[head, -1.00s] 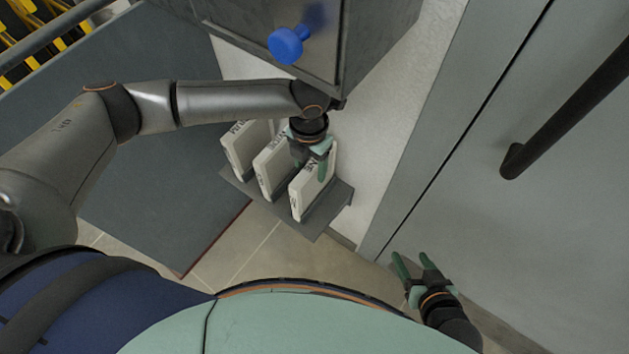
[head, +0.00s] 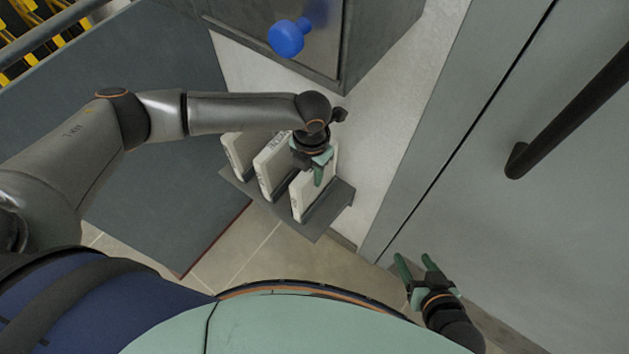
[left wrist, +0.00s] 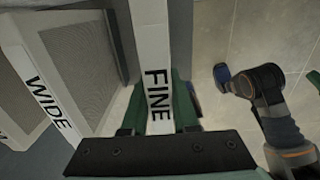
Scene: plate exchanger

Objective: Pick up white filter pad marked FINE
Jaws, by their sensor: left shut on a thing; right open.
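The white filter pad marked FINE (left wrist: 153,40) is in the left wrist view, with its black lettering along a narrow white edge. In the head view it is the right-hand pad (head: 304,196) of the row on a grey rack (head: 328,213), and its top is partly hidden by my left gripper. My left gripper (head: 318,172) is shut on the FINE pad, with a green finger on each side of its lettered edge in the left wrist view (left wrist: 158,112). My right gripper (head: 415,262) is open and empty at the lower right.
A pad marked WIDE (left wrist: 46,93) stands close to the left of the FINE pad. A third pad (head: 236,158) stands at the rack's left end. A grey cabinet (head: 365,40) with a blue knob (head: 287,38) is above the rack. A large grey door (head: 560,200) fills the right.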

